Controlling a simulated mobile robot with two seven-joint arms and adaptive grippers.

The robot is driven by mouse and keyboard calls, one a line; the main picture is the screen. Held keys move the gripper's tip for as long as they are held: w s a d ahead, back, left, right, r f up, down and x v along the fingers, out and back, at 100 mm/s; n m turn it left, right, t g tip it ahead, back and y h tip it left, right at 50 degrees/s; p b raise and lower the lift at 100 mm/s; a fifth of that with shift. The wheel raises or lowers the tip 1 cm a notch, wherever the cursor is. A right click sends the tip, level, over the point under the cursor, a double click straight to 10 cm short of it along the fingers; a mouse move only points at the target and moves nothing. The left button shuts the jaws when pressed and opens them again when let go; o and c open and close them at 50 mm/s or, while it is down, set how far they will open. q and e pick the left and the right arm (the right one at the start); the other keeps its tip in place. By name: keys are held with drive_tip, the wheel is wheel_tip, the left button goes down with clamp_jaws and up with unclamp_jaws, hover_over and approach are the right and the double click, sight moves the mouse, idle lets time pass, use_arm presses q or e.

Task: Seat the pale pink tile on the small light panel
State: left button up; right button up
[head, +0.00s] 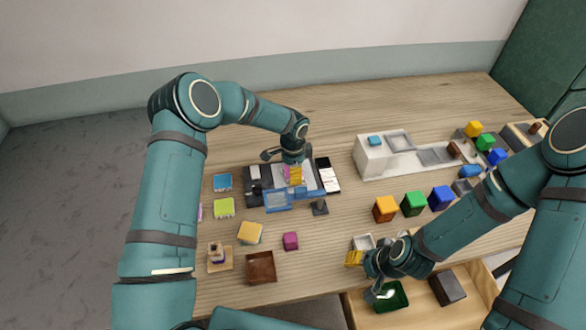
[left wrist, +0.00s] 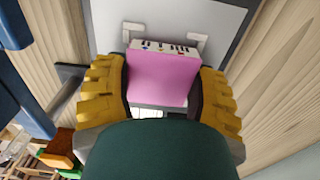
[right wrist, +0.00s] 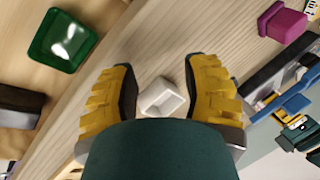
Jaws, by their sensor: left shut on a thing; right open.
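My left gripper (head: 294,174) is shut on the pale pink tile (left wrist: 160,78), which stands between its yellow fingers in the left wrist view. Small dark marks show along the tile's pale top edge. Beyond it is a light grey-white panel (left wrist: 225,22) with white corner brackets, which looks like the small light panel. I cannot tell whether the tile touches it. In the head view the tile is mostly hidden by the fingers. My right gripper (right wrist: 160,76) is open and empty, with a small white dish (right wrist: 163,98) in view between its fingers.
A blue frame (head: 277,201) and a small dark stand (head: 320,208) are close to the left gripper. A magenta block (head: 290,241) sits nearer the front. A green tray (head: 391,297) lies in the open drawer. Orange, green and blue blocks stand right of centre.

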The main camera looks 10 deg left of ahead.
use_arm(q)
drive_tip(key=shift+f, duration=0.5)
drive_tip(key=o, duration=1.4)
drive_tip(key=shift+c, duration=0.2)
drive_tip(key=shift+r, duration=0.15)
wheel_tip(320, 180, up, 12)
